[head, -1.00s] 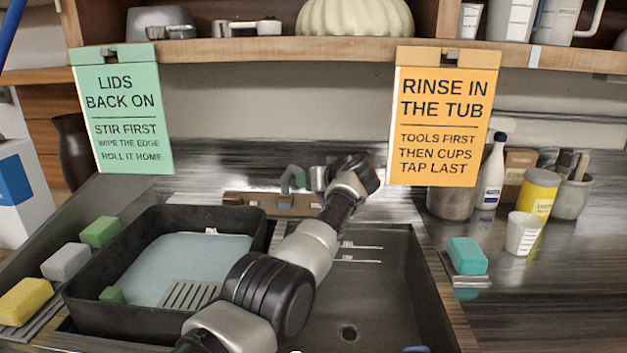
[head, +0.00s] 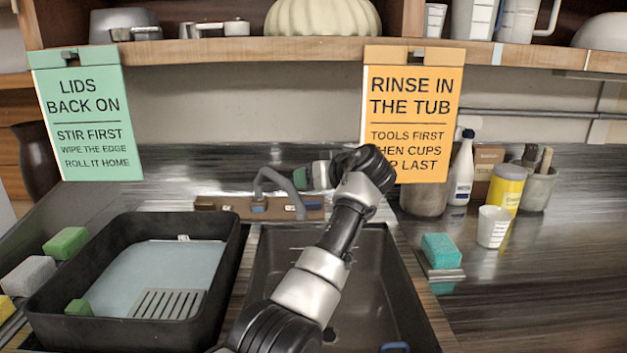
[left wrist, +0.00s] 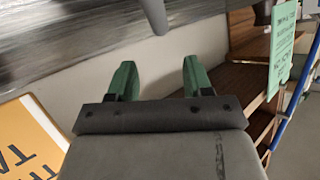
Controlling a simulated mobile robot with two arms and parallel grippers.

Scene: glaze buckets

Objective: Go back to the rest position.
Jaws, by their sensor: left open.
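My left arm rises from the bottom middle of the head view across the sink. Its gripper (head: 313,176) points left, just right of the tap (head: 270,185), above the back of the sink. In the left wrist view its two green fingers (left wrist: 160,80) are apart with nothing between them. I cannot see my right gripper in either view.
A black tub (head: 38,310) with bluish water and a grate stands left of the sink (head: 385,290). Sponges lie left of it. A teal sponge (head: 441,251), white cup (head: 493,227), yellow can (head: 508,188) and spray bottle (head: 462,175) stand right. Two signs hang from the shelf (head: 220,50).

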